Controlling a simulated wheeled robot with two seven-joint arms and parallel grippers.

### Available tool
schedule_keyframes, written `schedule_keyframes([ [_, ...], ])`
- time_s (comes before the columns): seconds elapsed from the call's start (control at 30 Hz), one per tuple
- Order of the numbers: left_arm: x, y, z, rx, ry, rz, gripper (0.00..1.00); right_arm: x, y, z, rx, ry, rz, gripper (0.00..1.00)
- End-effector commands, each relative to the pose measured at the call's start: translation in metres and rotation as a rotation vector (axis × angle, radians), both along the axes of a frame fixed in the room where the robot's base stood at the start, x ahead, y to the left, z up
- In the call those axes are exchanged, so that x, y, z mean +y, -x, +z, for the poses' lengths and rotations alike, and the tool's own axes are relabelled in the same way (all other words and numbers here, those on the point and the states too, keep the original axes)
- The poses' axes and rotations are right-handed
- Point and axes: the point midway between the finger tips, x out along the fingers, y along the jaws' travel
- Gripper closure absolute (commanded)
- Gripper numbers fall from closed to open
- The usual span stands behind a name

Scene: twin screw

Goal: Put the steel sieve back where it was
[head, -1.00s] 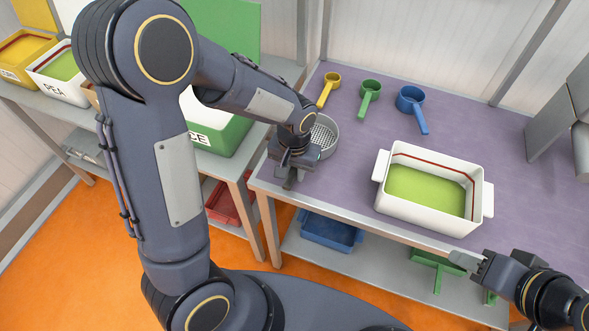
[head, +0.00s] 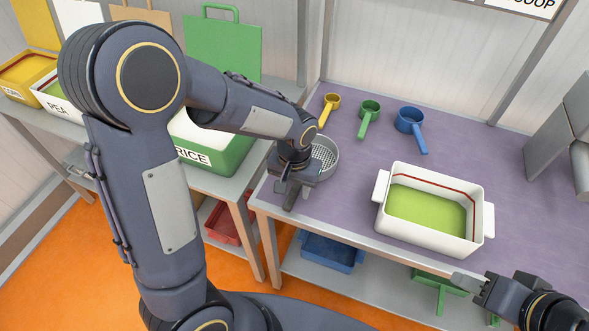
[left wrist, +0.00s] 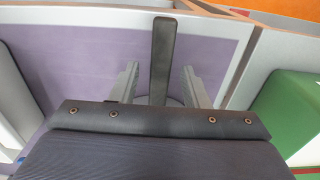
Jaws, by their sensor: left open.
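The steel sieve (head: 326,158) is a round grey perforated bowl at the near-left part of the purple-topped table (head: 350,215). My left gripper (head: 291,193) is over the table's left edge, just beside the sieve, and partly hides it. In the left wrist view a dark straight bar, seemingly the sieve's handle (left wrist: 163,55), runs between the two fingers of my left gripper (left wrist: 160,80). The fingers are open, with a gap on each side of the bar. My right gripper (head: 468,281) is near the table's front edge at lower right; its finger gap is unclear.
Yellow (head: 330,108), green (head: 368,116) and blue (head: 411,125) scoops lie along the back of the table. A white tub (head: 428,236) with a green inside stands right of the sieve. A green RICE bin (head: 235,158) stands on the left bench. The table between sieve and tub is clear.

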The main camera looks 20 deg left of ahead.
Motion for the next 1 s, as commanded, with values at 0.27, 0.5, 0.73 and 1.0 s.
schedule_keyframes([
  [0.27, 0.0, 0.0, 0.063, -0.006, 0.002, -0.001, 0.58, 0.0, 0.0, 0.004, 0.0, 0.0, 0.0, 0.61],
  [0.5, 0.0, 0.001, 0.094, -0.003, 0.001, -0.001, 0.58, 0.0, 0.0, 0.006, 0.0, 0.0, 0.0, 0.61],
  [0.73, 0.004, 0.006, 0.103, -0.007, 0.017, 0.007, 0.58, 0.0, 0.0, 0.006, 0.0, 0.0, 0.0, 0.61],
  [1.0, 0.043, 0.074, 0.134, -0.138, 0.233, 0.085, 0.58, 0.0, 0.0, 0.006, 0.0, 0.0, 0.0, 0.61],
])
